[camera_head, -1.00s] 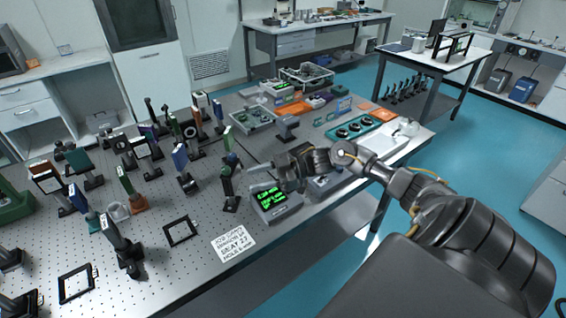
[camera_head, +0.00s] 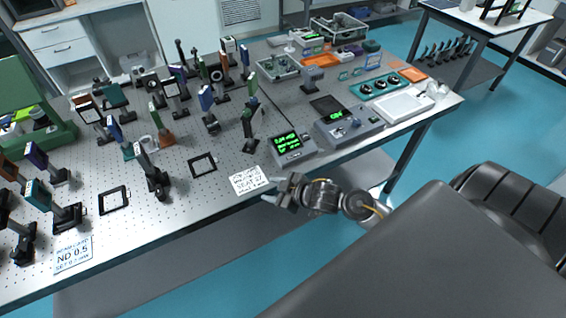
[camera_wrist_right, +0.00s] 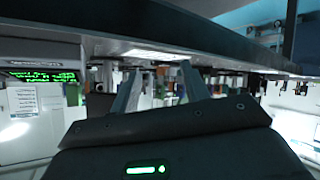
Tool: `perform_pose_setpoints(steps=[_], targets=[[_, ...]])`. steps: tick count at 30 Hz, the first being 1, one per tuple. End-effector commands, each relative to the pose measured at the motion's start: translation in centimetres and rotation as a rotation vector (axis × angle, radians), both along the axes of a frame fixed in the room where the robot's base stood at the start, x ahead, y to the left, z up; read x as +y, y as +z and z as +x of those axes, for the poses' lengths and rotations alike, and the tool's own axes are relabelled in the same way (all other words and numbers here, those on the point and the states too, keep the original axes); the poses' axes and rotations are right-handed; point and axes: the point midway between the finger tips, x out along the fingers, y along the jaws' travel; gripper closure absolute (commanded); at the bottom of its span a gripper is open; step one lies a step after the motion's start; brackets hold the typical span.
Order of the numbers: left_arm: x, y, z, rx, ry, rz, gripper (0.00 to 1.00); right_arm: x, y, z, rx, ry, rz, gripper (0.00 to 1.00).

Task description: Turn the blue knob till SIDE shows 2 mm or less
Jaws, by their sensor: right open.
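A dark upright mount (camera_head: 249,130) stands on the optical table, left of a grey readout box (camera_head: 292,147) with green text. The text is too small to read, so I cannot tell the SIDE value. I cannot pick out the blue knob clearly on the mount. My right gripper (camera_head: 272,193) is open and empty at the table's front edge, beside the white printed card and apart from the mount. Its two fingers (camera_wrist_right: 160,78) show spread in the wrist view, with a pale table edge above them. My left gripper is not in view.
The white card (camera_head: 249,180) lies near the front edge. A black square frame (camera_head: 203,165) lies left of it. Several optic mounts crowd the left of the table (camera_head: 185,205). A grey instrument (camera_head: 348,127) stands right of the readout box. The floor in front is free.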

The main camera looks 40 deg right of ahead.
Motion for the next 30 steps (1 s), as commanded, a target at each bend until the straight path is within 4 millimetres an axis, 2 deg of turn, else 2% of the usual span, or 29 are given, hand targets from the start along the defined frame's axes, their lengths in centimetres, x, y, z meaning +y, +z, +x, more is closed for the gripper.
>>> perform_pose_setpoints(steps=[1,6,12,30], targets=[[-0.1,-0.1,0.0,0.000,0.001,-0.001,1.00,0.2,-0.7,-0.9,0.028,-0.030,-0.005,0.54],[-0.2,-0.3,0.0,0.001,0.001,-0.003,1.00,0.1,-2.3,-2.6,0.097,-0.098,-0.025,0.54],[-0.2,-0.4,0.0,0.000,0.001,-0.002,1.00,0.0,-3.2,-3.7,0.144,-0.138,-0.036,0.54],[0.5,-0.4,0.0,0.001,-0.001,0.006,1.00,-0.1,-3.4,-4.0,0.155,-0.146,-0.039,0.54]])
